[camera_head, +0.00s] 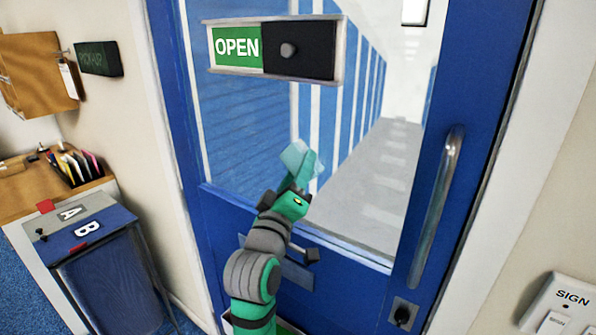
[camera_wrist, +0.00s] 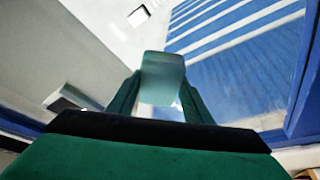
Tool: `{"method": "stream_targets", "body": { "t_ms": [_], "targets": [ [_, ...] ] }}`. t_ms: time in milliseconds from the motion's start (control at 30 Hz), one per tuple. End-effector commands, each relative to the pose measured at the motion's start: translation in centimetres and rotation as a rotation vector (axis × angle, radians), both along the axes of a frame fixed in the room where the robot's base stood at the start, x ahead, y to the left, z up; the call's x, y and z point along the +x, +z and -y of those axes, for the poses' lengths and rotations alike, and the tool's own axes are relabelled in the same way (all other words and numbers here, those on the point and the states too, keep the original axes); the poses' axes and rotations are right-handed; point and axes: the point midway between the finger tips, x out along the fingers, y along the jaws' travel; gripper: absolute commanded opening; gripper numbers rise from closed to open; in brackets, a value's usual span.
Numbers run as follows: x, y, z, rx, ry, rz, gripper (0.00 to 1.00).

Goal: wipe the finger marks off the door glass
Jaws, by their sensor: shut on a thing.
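The blue door has a large glass pane (camera_head: 245,125) with a corridor of blue-and-white striped walls showing through it. My gripper (camera_head: 297,185) is in front of the lower middle of the glass, pointing up. It is shut on a pale teal cloth (camera_head: 299,160), which also shows between the fingers in the wrist view (camera_wrist: 162,78). The cloth is close to the glass; I cannot tell whether it touches. No finger marks can be made out on the glass in either view.
An OPEN sign with a dark slider (camera_head: 288,50) crosses the upper glass. A vertical metal handle (camera_head: 436,205) is on the door's right. A blue-topped stand marked A and B (camera_head: 100,225) and a desk with files are at left. A SIGN panel (camera_head: 565,305) is at lower right.

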Motion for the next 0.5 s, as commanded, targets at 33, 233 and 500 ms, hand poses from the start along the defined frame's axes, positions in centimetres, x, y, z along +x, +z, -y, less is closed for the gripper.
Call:
{"method": "stream_targets", "body": {
  "t_ms": [33, 233, 500],
  "targets": [
    [0.1, 0.0, 0.1, 0.000, 0.000, 0.000, 0.28],
    [0.2, 0.0, 0.2, 0.000, -0.001, 0.001, 0.28],
    [-0.7, 0.0, 1.4, 0.000, -0.002, 0.001, 0.28]
  ]
}}
